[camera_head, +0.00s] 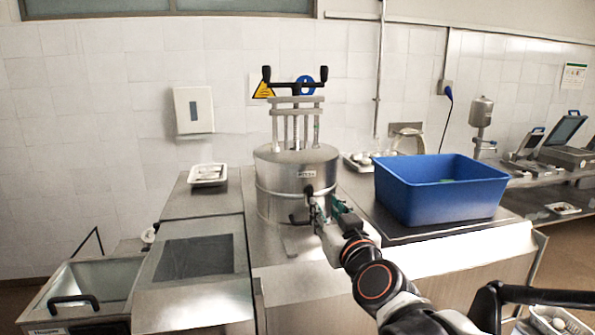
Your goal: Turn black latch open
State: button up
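A steel cylindrical vessel (280,178) stands on the steel counter in the middle of the camera_head view. Small black parts show low on its right front. One is a dark knob-like piece (309,190), and below it is a curved black latch handle (296,220). My gripper (325,203) reaches in from the lower right, close to these parts. Its two fingers look spread apart, and nothing is clearly held between them. The left finger overlaps the right end of the latch area, so I cannot tell whether it touches the latch.
A blue basket (425,210) stands on the counter right of my gripper. A white tray with items (366,160) is behind it. A smaller tray (207,175) lies on the left counter. An open sink basin (95,280) is at lower left.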

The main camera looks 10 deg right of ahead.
aim_at(312, 187)
jog(key=w+b, duration=0.1)
jog(key=w, duration=1.3)
jog(key=shift+d, duration=0.1)
jog(key=shift+r, duration=0.1)
jog(key=shift+c, duration=0.3)
grip_shut()
